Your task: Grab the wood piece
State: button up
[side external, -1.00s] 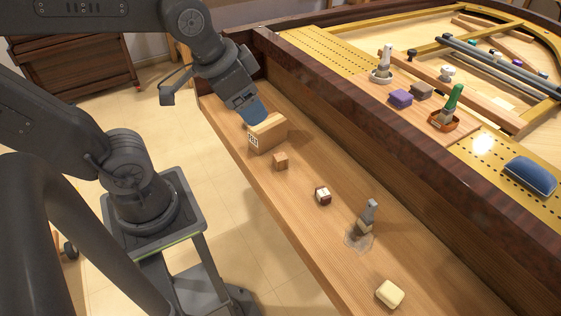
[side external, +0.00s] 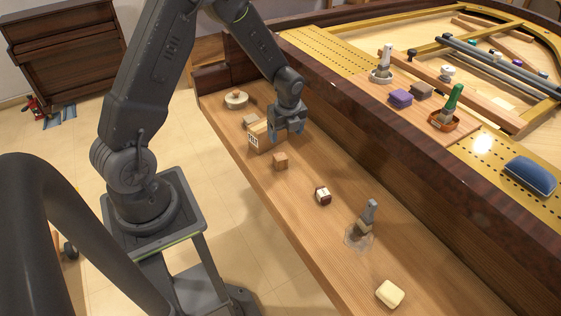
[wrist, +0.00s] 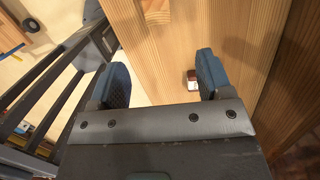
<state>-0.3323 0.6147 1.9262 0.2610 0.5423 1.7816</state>
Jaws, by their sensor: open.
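A small plain wood cube (side external: 280,161) sits on the long wooden shelf (side external: 300,225) in front of the piano. A larger wooden block with a patterned end (side external: 253,141) stands just behind it, partly hidden by my gripper. My gripper (side external: 287,134) is open and empty, pointing down over the right end of the larger block; I cannot tell if it touches. In the wrist view, my blue-padded fingers (wrist: 160,80) are spread apart.
The dark piano side (side external: 400,150) rises along the right.

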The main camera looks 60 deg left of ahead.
aim_at(281, 157)
jog(key=f, duration=0.3)
jog(key=a+f, duration=0.1)
jog(key=f, duration=0.5)
jog(key=shift+w+a+f, duration=0.1)
jog(key=shift+a, duration=0.2)
jog(key=shift+a+f, duration=0.2)
jog(key=shift+f, duration=0.65)
jog(key=shift+a+f, duration=0.2)
jog(key=shift+f, duration=0.65)
jog(key=shift+a+f, duration=0.2)
jog(key=shift+f, duration=0.65)
jog(key=shift+c, duration=0.3)
jog(key=c, duration=0.9)
